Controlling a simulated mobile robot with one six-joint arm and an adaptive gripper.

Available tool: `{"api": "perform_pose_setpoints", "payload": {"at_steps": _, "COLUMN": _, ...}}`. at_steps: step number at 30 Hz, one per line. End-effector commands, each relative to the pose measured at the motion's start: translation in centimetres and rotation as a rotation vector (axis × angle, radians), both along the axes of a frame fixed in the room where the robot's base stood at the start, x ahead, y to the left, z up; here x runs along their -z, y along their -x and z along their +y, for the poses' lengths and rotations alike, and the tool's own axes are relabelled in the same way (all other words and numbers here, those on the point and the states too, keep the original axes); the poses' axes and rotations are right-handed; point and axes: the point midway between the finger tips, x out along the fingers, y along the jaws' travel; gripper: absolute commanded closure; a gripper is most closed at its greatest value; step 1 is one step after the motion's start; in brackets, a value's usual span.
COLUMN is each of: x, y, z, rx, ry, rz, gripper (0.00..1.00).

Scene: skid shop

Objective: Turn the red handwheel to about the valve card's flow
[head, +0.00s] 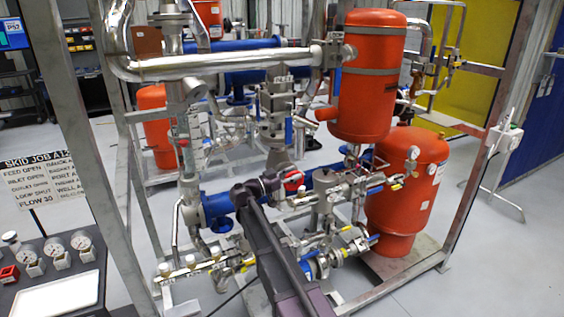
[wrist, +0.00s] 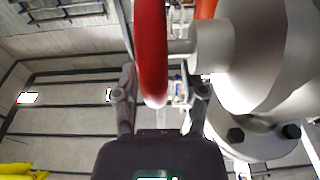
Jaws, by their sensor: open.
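The red handwheel (head: 294,180) sits on the pipework at the middle of the skid, partly hidden by my gripper (head: 270,182). In the wrist view, the handwheel's red rim (wrist: 152,50) passes down between the two fingers of my gripper (wrist: 161,88). The fingers are apart, one on each side of the rim, and I see a gap on the right side. A white card (head: 38,178) stands at the left in the head view; its last line looks like "FLOW 30", though the digits are small.
Grey pipes and a flange (wrist: 245,135) stand close to the right of the rim. Orange tanks (head: 370,75) stand right of the handwheel. A skid post (head: 105,130) crosses at the left. A bench with gauges (head: 55,250) is at the lower left.

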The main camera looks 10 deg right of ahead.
Motion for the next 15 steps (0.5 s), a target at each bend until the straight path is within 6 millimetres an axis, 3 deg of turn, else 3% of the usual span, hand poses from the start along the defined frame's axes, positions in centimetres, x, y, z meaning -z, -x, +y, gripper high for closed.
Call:
{"api": "perform_pose_setpoints", "payload": {"at_steps": 8, "x": -1.7, "y": 0.0, "z": 0.0, "rx": 0.001, "ry": -0.001, "rz": 0.000, "gripper": 0.44}}
{"api": "perform_pose_setpoints", "payload": {"at_steps": 15, "x": -4.7, "y": 0.0, "z": 0.0, "rx": 0.001, "ry": -0.001, "rz": 0.000, "gripper": 0.44}}
